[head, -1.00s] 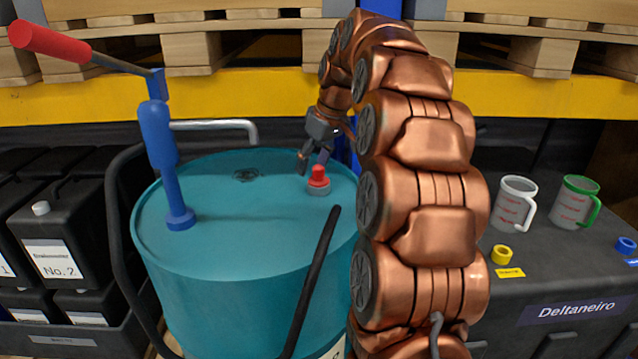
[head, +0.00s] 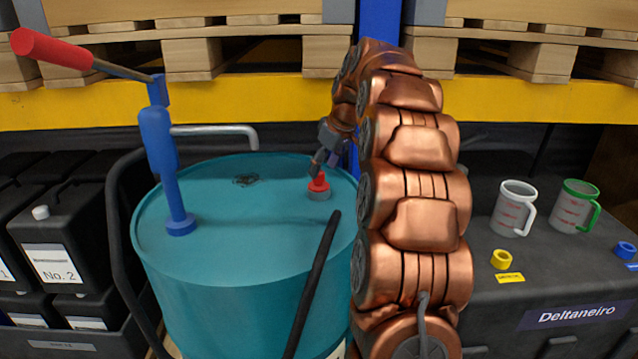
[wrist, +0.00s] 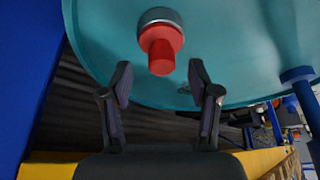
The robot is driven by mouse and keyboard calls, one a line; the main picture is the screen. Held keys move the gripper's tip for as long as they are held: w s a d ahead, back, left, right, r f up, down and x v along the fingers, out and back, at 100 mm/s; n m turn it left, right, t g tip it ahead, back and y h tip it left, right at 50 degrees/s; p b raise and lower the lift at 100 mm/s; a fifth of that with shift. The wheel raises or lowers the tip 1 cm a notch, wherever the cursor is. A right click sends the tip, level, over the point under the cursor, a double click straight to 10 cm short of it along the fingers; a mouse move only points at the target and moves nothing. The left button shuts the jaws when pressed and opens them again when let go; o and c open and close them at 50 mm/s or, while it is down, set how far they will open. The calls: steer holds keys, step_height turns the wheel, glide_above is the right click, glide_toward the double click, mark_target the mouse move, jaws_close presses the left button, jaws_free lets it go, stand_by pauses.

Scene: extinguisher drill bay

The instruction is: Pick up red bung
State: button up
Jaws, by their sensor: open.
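The red bung (head: 318,184) sits upright in a grey ring on top of the teal drum (head: 250,255), near the drum's right rim. My gripper (head: 322,168) is at the bung, just above and behind it in the head view. In the wrist view the bung (wrist: 160,50) lies just beyond the fingertips, between the lines of the two fingers. My gripper (wrist: 160,82) is open and empty there, and its fingers do not appear to touch the bung. Part of the drum's right side is hidden behind my arm in the head view.
A blue hand pump (head: 165,160) with a red handle stands on the drum's left. A black hose (head: 312,285) crosses the drum's front. Yellow racking (head: 240,98) runs behind. A dark bench (head: 560,270) at right holds mugs and coloured caps. Black canisters (head: 65,225) stand left.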

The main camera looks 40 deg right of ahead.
mark_target(319, 183)
steer(key=shift+p+x, duration=0.5)
steer(key=shift+x, duration=1.45)
steer(key=shift+w+a+r, duration=0.1)
steer(key=shift+w, duration=0.05)
steer(key=shift+c, duration=0.4)
jaws_close()
